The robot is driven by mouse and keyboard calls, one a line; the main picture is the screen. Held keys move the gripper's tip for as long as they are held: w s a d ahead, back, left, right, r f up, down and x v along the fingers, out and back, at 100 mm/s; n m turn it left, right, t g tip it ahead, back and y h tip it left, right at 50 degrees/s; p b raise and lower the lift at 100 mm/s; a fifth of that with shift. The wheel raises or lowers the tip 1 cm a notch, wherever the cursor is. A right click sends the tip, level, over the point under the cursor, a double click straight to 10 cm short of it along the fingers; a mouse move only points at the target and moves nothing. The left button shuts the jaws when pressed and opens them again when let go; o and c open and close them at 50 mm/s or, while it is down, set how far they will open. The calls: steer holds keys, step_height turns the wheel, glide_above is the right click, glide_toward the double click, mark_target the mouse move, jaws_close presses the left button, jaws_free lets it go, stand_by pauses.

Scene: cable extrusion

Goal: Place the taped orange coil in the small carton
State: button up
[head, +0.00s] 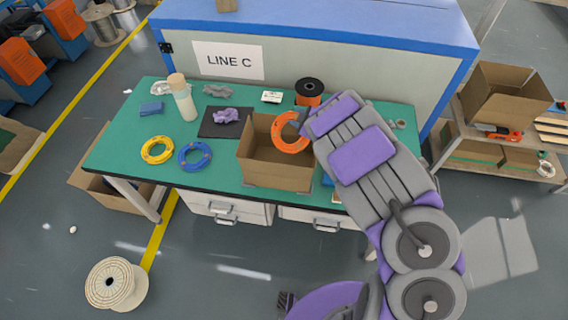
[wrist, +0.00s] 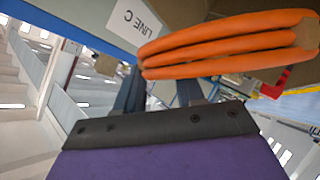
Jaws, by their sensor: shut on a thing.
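The orange coil (head: 291,132) is held over the small carton (head: 272,172), at its right side in the head view. The carton is open and brown, on the green table. The coil fills the upper right of the wrist view (wrist: 230,45) as several thick orange loops, across the fingers. My gripper (wrist: 165,92) is shut on the coil; in the head view my purple and grey arm hides the fingers. I cannot tell whether the coil is below the carton's rim.
A yellow coil (head: 157,150) and a blue coil (head: 195,156) lie left of the carton.

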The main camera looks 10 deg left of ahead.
step_height(320, 180, down, 10)
steer(key=a+b, duration=0.1)
steer(key=shift+a+f+b, duration=0.15)
steer(key=shift+a+b, duration=0.15)
steer(key=shift+a, duration=0.05)
steer(key=shift+d+f+b, duration=0.4)
steer(key=shift+d, duration=0.2)
steer(key=shift+f, duration=0.15)
steer(key=o, duration=0.7)
steer(key=shift+a, duration=0.1)
steer(key=o, duration=0.4)
steer(key=shift+s+a, duration=0.1)
steer(key=shift+a, duration=0.2)
steer(key=shift+o, duration=0.2)
steer(key=shift+d, duration=0.1)
